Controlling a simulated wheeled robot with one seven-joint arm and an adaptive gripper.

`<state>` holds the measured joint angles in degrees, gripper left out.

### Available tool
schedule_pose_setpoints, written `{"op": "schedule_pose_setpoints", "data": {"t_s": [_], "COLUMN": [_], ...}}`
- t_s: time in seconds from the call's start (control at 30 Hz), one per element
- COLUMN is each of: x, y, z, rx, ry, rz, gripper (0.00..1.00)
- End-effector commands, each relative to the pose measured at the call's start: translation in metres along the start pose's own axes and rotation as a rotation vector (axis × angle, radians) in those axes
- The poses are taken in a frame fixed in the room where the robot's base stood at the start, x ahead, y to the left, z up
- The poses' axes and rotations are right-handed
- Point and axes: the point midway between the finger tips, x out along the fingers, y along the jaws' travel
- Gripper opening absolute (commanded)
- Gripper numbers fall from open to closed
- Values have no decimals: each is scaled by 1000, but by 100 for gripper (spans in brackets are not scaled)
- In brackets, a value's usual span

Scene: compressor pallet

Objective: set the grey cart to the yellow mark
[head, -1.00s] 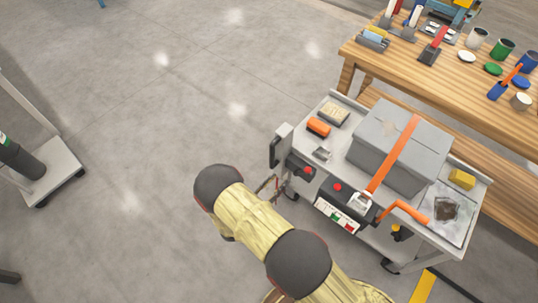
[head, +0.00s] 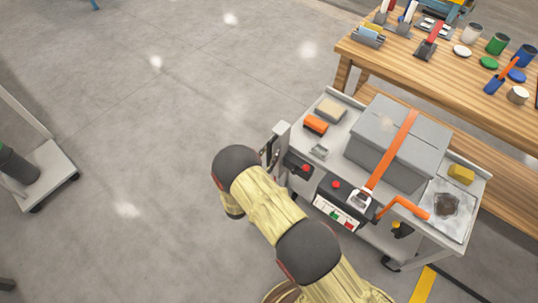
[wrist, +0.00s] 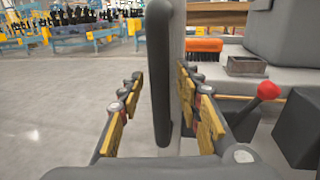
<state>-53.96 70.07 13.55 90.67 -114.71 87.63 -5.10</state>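The grey cart (head: 335,108) stands before the wooden bench, bearing a grey box (head: 400,140) under an orange strap. Its upright handle (head: 281,138) is at its left end. In the wrist view the dark handle bar (wrist: 160,85) stands between the two fingers of my gripper (wrist: 160,75). My gripper is open; the left finger is clear of the bar, and the right finger is close beside it. I cannot tell whether that finger touches. In the head view my arm hides most of the gripper. A yellow mark (head: 422,286) is on the floor near the cart's front right wheel.
The wooden bench (head: 440,78) with pots and tools is close behind the cart. Another trolley (head: 45,180) stands at the left. Open floor lies between them. On the cart are a red-knobbed lever (wrist: 268,90), an orange brush (wrist: 204,45) and a small metal tray (wrist: 247,66).

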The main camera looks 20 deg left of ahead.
Motion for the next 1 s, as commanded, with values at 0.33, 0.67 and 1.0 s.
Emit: {"op": "schedule_pose_setpoints", "data": {"t_s": [0.33,0.67,1.0], "x": [1,0,0], "y": [0,0,0], "z": [0,0,0], "rx": [0,0,0], "ry": [0,0,0], "rz": [0,0,0], "gripper": [29,10,0]}}
